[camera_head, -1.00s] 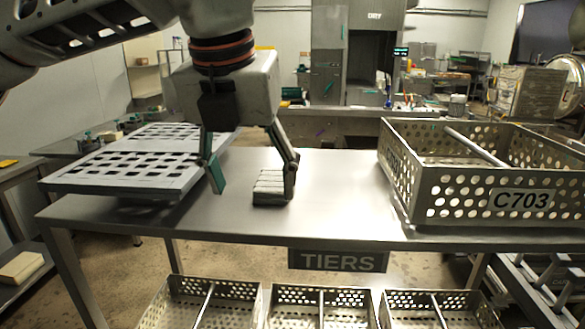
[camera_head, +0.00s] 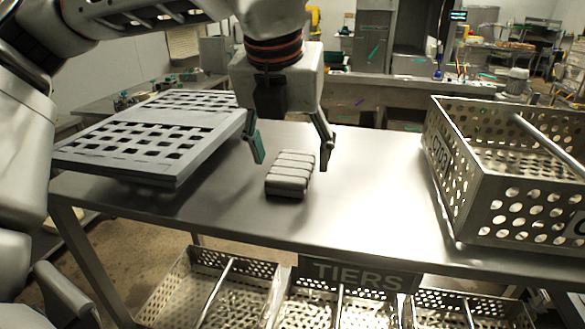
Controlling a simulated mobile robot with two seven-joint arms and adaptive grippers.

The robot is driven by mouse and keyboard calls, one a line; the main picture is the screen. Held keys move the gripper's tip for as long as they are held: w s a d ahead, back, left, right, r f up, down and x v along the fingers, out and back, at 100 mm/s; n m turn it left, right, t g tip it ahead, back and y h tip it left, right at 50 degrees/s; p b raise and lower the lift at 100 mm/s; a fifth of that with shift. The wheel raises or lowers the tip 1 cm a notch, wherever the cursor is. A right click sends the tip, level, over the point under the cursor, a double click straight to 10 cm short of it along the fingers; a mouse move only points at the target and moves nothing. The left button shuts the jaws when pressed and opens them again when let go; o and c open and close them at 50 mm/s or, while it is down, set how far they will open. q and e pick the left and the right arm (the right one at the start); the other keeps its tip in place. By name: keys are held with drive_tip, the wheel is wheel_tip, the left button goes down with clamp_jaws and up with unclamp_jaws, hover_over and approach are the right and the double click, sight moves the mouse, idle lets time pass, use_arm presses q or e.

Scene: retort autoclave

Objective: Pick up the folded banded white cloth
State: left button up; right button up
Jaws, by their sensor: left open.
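The folded banded white cloth (camera_head: 290,175) lies on the steel table (camera_head: 340,215) as a small ribbed, greyish-white stack. My left gripper (camera_head: 292,164) is open above it, pointing down. One finger shows to the left of the cloth and the other to the right, with the tips near or just above the cloth's height. I cannot tell whether either finger touches it. My right gripper is not in view.
A slotted grey tray (camera_head: 150,150) lies on the table's left side. A perforated metal basket (camera_head: 500,180) stands at the right. More perforated baskets (camera_head: 215,290) sit below, by the TIERS sign (camera_head: 360,277). The table between cloth and right basket is clear.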

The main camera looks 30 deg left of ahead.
use_arm(q)
drive_tip(key=shift+x, duration=1)
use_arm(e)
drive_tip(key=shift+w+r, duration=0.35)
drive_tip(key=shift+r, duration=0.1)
use_arm(q)
drive_tip(key=c, duration=1.1)
drive_tip(key=shift+c, duration=0.2)
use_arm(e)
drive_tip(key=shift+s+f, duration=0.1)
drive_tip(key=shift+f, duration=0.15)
use_arm(q)
drive_tip(key=shift+r, duration=0.1)
